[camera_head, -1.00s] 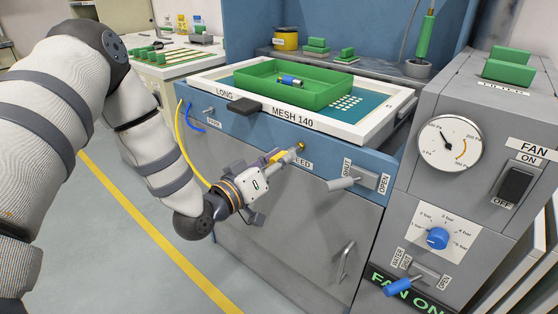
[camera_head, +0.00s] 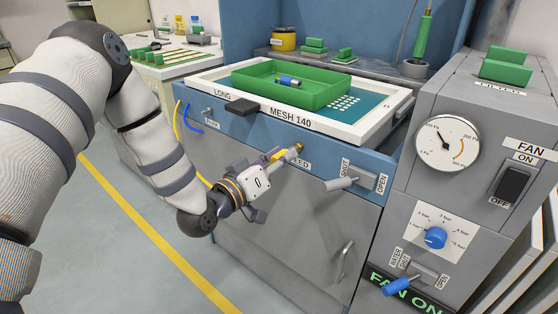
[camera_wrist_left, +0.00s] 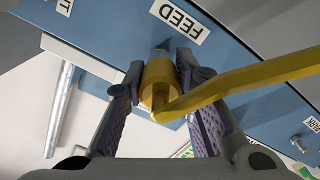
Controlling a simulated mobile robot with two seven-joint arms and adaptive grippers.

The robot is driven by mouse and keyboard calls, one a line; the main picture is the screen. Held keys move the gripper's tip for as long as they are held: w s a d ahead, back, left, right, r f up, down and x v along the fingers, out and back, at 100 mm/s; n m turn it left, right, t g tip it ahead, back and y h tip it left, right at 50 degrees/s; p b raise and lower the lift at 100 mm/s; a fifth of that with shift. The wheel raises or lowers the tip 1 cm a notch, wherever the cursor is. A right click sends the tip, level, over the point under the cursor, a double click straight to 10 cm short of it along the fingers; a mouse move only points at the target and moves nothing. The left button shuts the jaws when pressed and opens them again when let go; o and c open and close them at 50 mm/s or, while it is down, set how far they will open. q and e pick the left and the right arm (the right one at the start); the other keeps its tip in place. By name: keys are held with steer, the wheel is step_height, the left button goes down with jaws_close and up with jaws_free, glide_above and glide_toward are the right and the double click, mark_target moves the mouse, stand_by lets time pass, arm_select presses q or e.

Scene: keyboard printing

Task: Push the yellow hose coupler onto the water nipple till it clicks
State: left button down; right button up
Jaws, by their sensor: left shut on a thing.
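The yellow hose coupler (camera_wrist_left: 159,78) is between the two fingers of my left gripper (camera_wrist_left: 162,92), which is shut on it. In the wrist view its far end is at the blue panel beside the FEED label (camera_wrist_left: 179,22). The water nipple is mostly hidden behind the coupler there; I cannot tell whether the coupler is fully seated. In the head view, my left gripper (camera_head: 288,154) reaches the blue front panel, with a brass-coloured end (camera_head: 298,148) showing at its fingertips. The yellow hose (camera_wrist_left: 250,76) bends away to the right in the wrist view. My right gripper is not seen.
A valve lever (camera_head: 342,184) marked SHUT and OPEN sits right of the gripper. The parking stub (camera_head: 208,111) and a blue hose (camera_head: 190,118) are to its left. A white screen frame (camera_head: 370,131) with a green tray (camera_head: 325,98) lies above. The floor at left is clear.

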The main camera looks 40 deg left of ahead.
arm_select(q)
steer(key=shift+w+d, duration=0.1)
steer(key=shift+w, duration=0.5)
steer(key=c, duration=1.2)
jaws_free()
steer(key=shift+c, duration=0.2)
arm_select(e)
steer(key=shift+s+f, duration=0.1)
arm_select(q)
steer(key=s+p, duration=0.2)
steer(key=s, duration=0.4)
steer(key=shift+a, duration=0.25)
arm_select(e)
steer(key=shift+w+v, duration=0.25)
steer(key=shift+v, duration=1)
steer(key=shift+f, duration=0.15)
arm_select(q)
steer(key=s+a, duration=0.1)
steer(key=s, duration=1.1)
